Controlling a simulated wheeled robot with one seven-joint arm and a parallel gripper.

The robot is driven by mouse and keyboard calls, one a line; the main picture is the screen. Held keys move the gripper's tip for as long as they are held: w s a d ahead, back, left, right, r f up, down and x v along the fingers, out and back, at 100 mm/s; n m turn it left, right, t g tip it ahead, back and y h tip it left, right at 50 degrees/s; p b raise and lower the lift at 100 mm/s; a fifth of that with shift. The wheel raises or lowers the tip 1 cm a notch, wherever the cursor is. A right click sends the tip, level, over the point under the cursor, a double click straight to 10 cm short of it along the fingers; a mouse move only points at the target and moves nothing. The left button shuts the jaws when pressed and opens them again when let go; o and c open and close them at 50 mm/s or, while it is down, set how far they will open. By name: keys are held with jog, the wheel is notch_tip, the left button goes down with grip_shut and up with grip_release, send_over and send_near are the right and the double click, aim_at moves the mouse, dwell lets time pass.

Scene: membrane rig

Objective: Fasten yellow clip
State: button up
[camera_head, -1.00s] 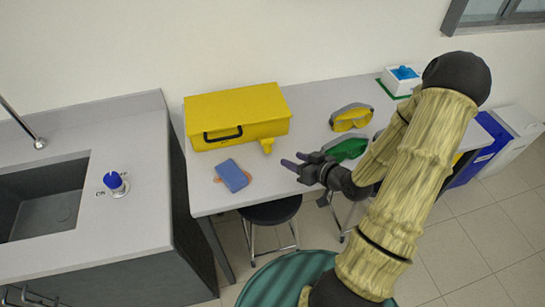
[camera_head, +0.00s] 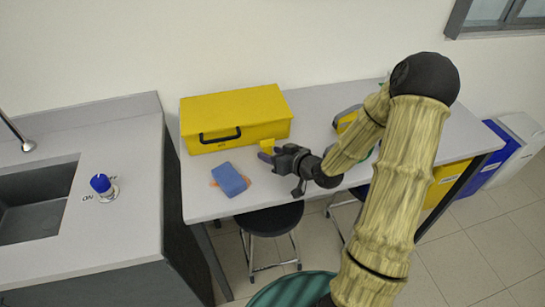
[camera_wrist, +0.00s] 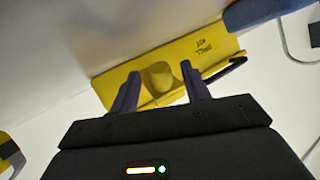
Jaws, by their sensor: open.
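The yellow clip (camera_head: 266,146) is a small tab at the front right corner of the yellow box (camera_head: 235,113). Its lower part is hidden behind my gripper (camera_head: 271,155) in the head view. My fingers are spread apart and hold nothing. I cannot tell whether they touch the clip. The box lid looks closed.
A blue block (camera_head: 230,179) with an orange edge lies on the table left of my gripper. The box's black handle (camera_head: 220,137) sticks out in front. A sink counter (camera_head: 130,200) stands at left.

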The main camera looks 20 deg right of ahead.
grip_shut()
